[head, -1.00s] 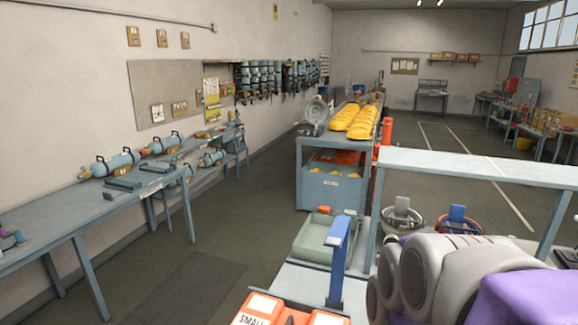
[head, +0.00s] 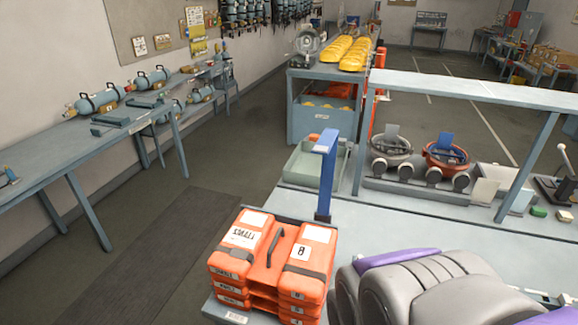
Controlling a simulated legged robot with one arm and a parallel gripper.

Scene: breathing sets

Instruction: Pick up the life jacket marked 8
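The life jacket marked 8 (head: 300,251) is the top one of an orange stack at the bottom centre. It has two folded orange halves, dark straps, a dark handle in the middle, a white label reading SMALL on its left half and one with an 8 on its right half. More orange jackets (head: 232,290) lie under it. The grey and purple rounded parts at the bottom right look like my own arm and stand just right of the stack, without holding it. My gripper's fingers do not show.
A blue upright post (head: 325,175) stands just behind the stack. A green tray (head: 316,165) lies beyond it. A raised shelf (head: 470,90) spans the bench (head: 400,215) at the right, with round masks (head: 445,155) under it. Floor is clear at the left.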

